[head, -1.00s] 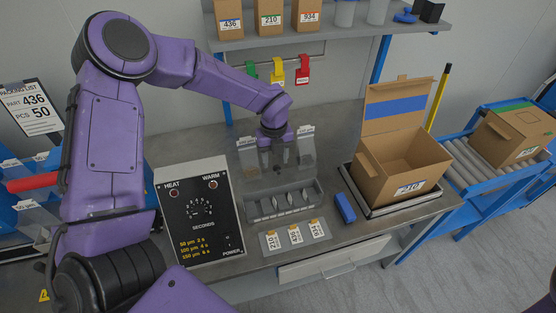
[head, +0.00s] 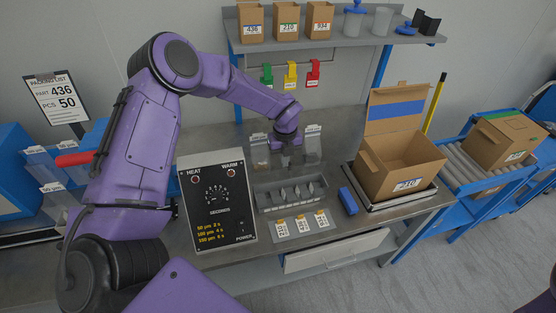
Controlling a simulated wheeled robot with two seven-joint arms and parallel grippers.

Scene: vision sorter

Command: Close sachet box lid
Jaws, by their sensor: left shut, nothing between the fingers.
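The low grey tray-like box (head: 262,206) on the bench, which I take for the sachet box, has compartments with several pale pieces inside. Its compartments are uncovered from above. A clear panel seems to stand at its back edge, but it is too faint to tell its exact tilt. My left gripper (head: 286,155) is shut and empty, pointing down behind the tray, between two upright clear labelled bags or holders (head: 260,152) and (head: 313,147). Its fingertips are small and partly hidden, so contact with the panel cannot be told. My right gripper is out of view.
A black heat-sealer panel (head: 217,208) stands left of the tray. Labelled cards (head: 302,227) lie in front. A blue block (head: 348,201) and an open cardboard box (head: 390,178) are to the right. Coloured tags (head: 290,75) hang behind, under a shelf (head: 340,38).

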